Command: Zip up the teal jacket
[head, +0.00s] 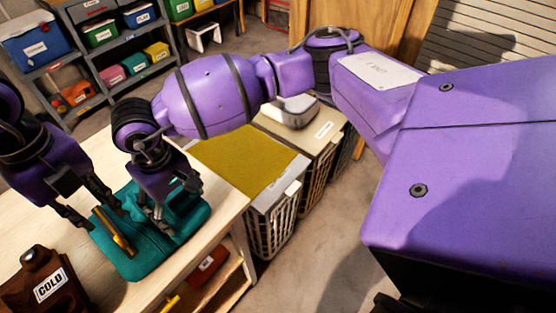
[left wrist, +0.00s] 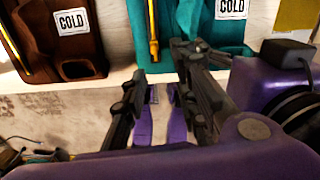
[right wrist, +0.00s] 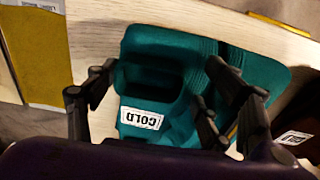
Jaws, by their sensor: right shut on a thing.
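The teal jacket (head: 185,235) lies folded on the pale wooden table, with a yellow zip strip (head: 113,236) along its left part. In the right wrist view, the jacket (right wrist: 175,80) shows a white COLD label. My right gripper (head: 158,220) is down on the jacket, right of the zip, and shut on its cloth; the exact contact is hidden. My left gripper (head: 98,214) is open and empty, with its fingers apart, beside the jacket's left edge near the zip. The left wrist view shows the strip (left wrist: 154,45) beyond its fingers.
A brown garment (head: 28,285) with a COLD label lies left of the jacket on the table (head: 215,190). Lidded laundry baskets (head: 275,215) stand right of the table. A shelf (head: 70,65) with coloured bins is behind.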

